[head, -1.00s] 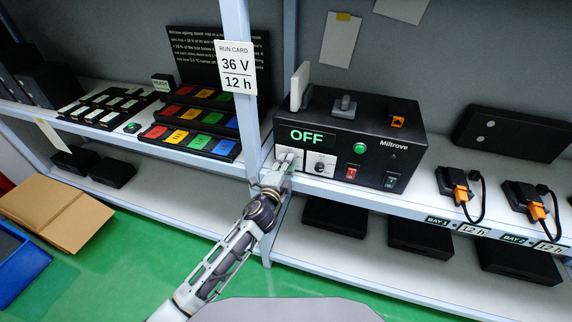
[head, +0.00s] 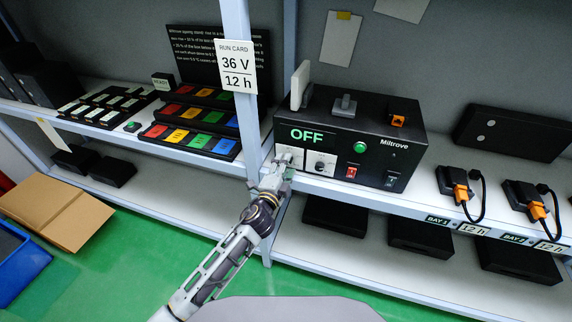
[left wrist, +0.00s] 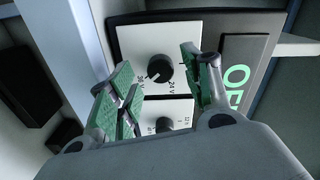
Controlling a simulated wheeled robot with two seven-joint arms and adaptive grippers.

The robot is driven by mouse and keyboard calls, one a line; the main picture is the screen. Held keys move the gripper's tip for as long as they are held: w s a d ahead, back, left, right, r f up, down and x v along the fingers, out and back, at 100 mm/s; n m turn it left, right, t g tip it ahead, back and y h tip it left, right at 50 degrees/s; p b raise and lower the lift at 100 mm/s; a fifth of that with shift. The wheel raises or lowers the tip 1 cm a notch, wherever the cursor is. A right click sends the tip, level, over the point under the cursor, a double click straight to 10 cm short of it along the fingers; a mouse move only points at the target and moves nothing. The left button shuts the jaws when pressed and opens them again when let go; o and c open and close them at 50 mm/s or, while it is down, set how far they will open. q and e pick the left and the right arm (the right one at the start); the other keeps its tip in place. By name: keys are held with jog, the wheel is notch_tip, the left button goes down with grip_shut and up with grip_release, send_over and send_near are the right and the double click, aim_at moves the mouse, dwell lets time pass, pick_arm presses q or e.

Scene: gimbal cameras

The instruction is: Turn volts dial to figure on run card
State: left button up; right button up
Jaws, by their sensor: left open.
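The volts dial (left wrist: 160,68) is a round black knob with a pale pointer mark on a white plate. In the left wrist view its pointer slants to the lower left, and "24 V" is printed just below the knob. My left gripper (left wrist: 165,85) is open, its green-padded fingers on either side of the dial's line of sight with a gap around it. In the head view my left gripper (head: 280,172) is in front of the lower left of the charger (head: 345,135), which displays "OFF". The run card (head: 236,67) reads 36 V, 12 h. My right gripper is not in view.
A second dial (head: 320,166) is on the plate beside the volts dial. A red switch (head: 351,172) and green button (head: 360,147) are farther right. A shelf post (head: 243,110) stands close left of the charger. Orange plugs (head: 461,193) sit at the right.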

pick_arm(q)
jog(key=v, duration=1)
dwell(0.3)
jog(key=shift+s, duration=0.15)
jog(key=shift+d+n, duration=0.1)
jog(key=shift+n, duration=0.2)
dwell(0.3)
